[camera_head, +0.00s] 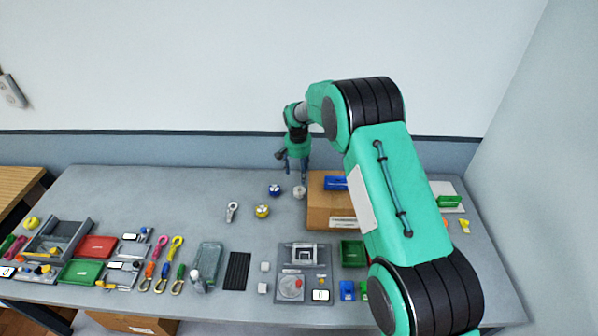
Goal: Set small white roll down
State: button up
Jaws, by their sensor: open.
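The small white roll (299,192) is on the grey table (150,195), just left of the cardboard box (320,207). My gripper (296,172) points down just above the roll, with its fingers apart. The roll looks clear of the fingers, though the view is too small to show the exact gap.
A blue roll (274,190) and a yellow roll (262,211) sit left of the white roll. A silver tool (232,211) lies further left. Trays, straps and small parts fill the table's front. The back left of the table is free.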

dwell(0.3)
jog(key=s+d+r, duration=0.4)
jog(key=r, duration=0.6)
jog(key=s+d+r, duration=0.4)
jog(key=r, duration=0.6)
jog(key=s+d+r+t, duration=0.1)
jog(key=s+d+r, duration=0.3)
jog(key=s+r, duration=0.3)
jog(key=s+d+r+t, duration=0.1)
jog(key=s+d+r, duration=0.2)
jog(key=s+r, duration=0.35)
jog(key=s+d+r+n+t, duration=0.1)
jog(key=s+d+r, duration=0.2)
jog(key=s, duration=0.7)
jog(key=s+d+r, duration=0.3)
jog(key=s, duration=0.6)
jog(key=s+d+f, duration=0.1)
jog(key=s, duration=0.7)
jog(key=s+d+f+t, duration=0.1)
jog(key=s+d, duration=0.1)
jog(key=s, duration=0.7)
jog(key=shift+d+f+n, duration=0.25)
jog(key=shift+f+n, duration=0.15)
notch_tip(320, 180, down, 7)
jog(key=b, duration=0.7)
